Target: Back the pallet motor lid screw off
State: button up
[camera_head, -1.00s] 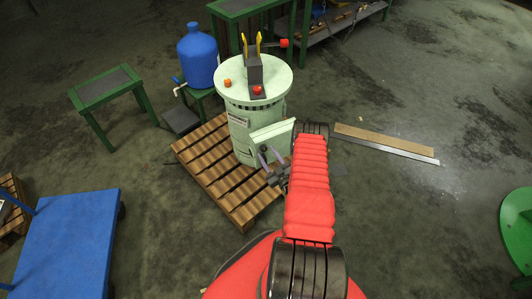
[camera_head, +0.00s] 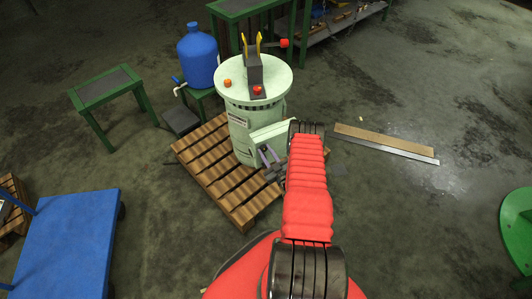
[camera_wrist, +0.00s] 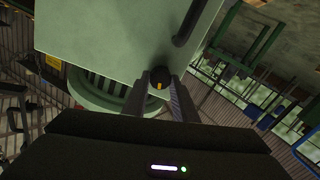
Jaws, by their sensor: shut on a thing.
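A pale green cylindrical machine (camera_head: 240,131) stands upright on a wooden pallet (camera_head: 205,160). A pale green box-like motor lid (camera_head: 270,132) juts from its right side; the lid fills the upper part of the wrist view (camera_wrist: 120,35). A dark round screw knob (camera_wrist: 159,76) with a yellow mark sits at the lid's lower edge. My gripper (camera_wrist: 160,84) is shut on this knob, one finger on each side. In the head view my gripper (camera_head: 268,156) is just below the lid; the knob cannot be made out there, and my red arm hides the lid's right end.
A blue barrel (camera_head: 197,55) stands on a green stand behind the machine. A green table (camera_head: 108,87) is at the left and a blue cart (camera_head: 70,245) at the front left. Planks (camera_head: 385,142) lie on the floor at the right, with open floor around them.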

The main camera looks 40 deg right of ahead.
jog(key=shift+c, duration=0.9)
jog(key=shift+m, duration=1)
jog(key=o, duration=1)
jog(key=shift+o, duration=0.2)
jog(key=shift+s, duration=0.1)
